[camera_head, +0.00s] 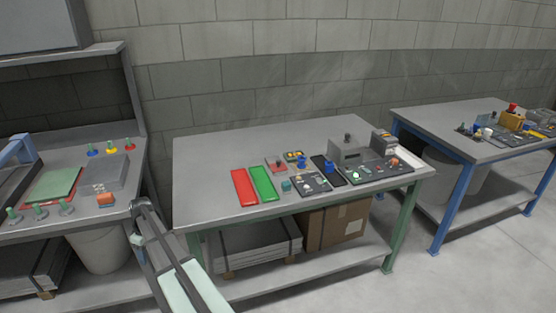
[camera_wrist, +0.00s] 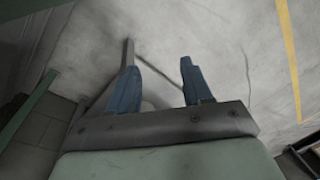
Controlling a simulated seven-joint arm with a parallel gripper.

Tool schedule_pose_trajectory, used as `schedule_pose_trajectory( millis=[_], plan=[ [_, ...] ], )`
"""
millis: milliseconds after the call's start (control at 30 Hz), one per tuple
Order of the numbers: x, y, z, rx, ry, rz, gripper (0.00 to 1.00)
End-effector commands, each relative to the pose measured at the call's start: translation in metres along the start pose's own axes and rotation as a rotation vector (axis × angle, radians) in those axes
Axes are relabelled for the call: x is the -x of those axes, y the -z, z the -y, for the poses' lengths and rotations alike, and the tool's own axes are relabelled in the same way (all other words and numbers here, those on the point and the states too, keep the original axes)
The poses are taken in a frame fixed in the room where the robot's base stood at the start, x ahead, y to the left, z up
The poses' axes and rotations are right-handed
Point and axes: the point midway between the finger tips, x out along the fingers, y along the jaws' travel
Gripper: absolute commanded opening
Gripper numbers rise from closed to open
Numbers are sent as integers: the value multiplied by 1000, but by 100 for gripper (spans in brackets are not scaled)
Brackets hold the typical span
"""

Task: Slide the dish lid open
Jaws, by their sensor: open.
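My gripper (camera_wrist: 157,64) is open in the wrist view, with its two blue fingers apart and nothing between them. It points at bare floor. No dish shows clearly as such. On the middle table (camera_head: 215,150), a grey box (camera_head: 349,153) with a dark knob on top stands near the right end. A smaller red block (camera_head: 276,164) with a dark knob sits left of it. I cannot tell which of these, if either, is the dish with its lid. In the head view my arm is at the lower left, in front of the gap between two tables, apart from both knobbed things.
A red tray (camera_head: 244,187) and a green tray (camera_head: 263,183) lie left of dark panels with small parts. The middle table's left part is clear. A left bench (camera_head: 75,225) and a right table (camera_head: 420,116) hold other parts.

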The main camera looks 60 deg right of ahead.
Motion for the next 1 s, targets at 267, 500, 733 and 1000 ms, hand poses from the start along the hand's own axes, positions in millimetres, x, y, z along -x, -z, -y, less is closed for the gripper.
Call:
schedule_pose_trajectory(
  millis=[267, 500, 733, 1000],
  plan=[
    [121, 30, -78, 53, -48, -107, 50],
    [204, -11, -173, 40, -76, -179, 50],
    [249, -81, -256, -9, -90, -225, 50],
    [302, -181, -341, -62, -117, -279, 50]
  ],
)
